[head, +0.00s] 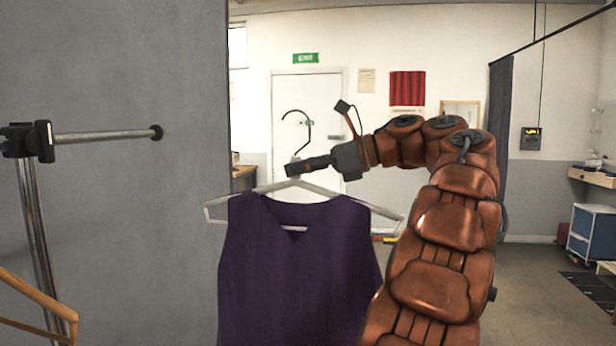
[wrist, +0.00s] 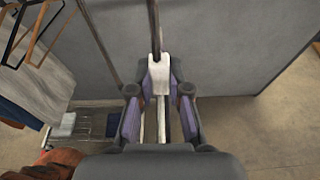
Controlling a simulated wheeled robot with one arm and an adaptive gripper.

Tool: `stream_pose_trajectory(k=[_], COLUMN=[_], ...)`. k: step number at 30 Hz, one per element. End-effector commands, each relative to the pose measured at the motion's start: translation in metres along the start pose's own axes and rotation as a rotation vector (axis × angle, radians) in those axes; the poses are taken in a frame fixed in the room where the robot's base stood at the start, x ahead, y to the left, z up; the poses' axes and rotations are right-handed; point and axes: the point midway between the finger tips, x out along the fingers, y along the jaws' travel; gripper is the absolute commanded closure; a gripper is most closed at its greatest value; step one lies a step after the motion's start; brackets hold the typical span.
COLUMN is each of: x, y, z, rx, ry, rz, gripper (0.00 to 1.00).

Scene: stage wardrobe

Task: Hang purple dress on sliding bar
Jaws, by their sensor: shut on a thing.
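The purple dress (head: 290,270) hangs on a pale hanger (head: 390,213) in the middle of the head view. The hanger's dark hook (head: 308,125) points up, free of any bar. My gripper (head: 294,168) is shut on the hanger's neck below the hook; the white neck piece (wrist: 159,75) shows between the fingers (wrist: 160,95) in the wrist view. The sliding bar (head: 105,135) is a short metal rod with a dark end knob, left of the hanger and apart from it. It joins an upright post (head: 32,215) through a black clamp (head: 30,140). The dress's lower part is out of frame.
A grey partition (head: 120,60) stands behind the bar. Wooden hangers (head: 40,310) show at lower left, and also with clothes (wrist: 35,75) in the wrist view. A white door (head: 330,95) and blue cart (head: 592,235) are farther back.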

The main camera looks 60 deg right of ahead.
Motion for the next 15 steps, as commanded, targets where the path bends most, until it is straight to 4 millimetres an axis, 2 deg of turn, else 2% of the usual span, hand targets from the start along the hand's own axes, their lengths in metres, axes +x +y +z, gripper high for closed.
stream_pose_trajectory(k=[1,15], x=[0.003,0.034], y=[0.001,0.001], z=[0.005,0.014], rx=[-0.002,-0.004], ry=[-0.001,-0.001], rz=[0.001,0.0], gripper=[1.0,1.0])
